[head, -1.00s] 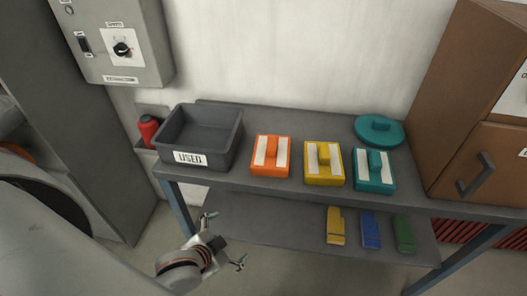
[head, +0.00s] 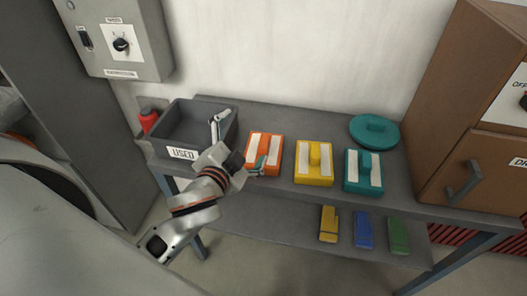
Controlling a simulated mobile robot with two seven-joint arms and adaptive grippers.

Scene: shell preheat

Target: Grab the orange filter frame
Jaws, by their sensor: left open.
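The orange filter frame (head: 256,140) lies on the tabletop, just right of the grey bin. It is orange with white strips and a raised orange grip in the middle. My left gripper (head: 238,146) is open, with its fingers spread at the table's front edge. The gripper hides the frame's lower left part. My right gripper is not in view.
The grey bin labelled USED (head: 182,126) stands left. Yellow (head: 314,176) and teal (head: 363,184) frames lie right of the orange one, with a round teal lid (head: 374,131) behind. Several coloured pieces lie on the lower shelf (head: 285,222). A brown cabinet (head: 470,110) bounds the right.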

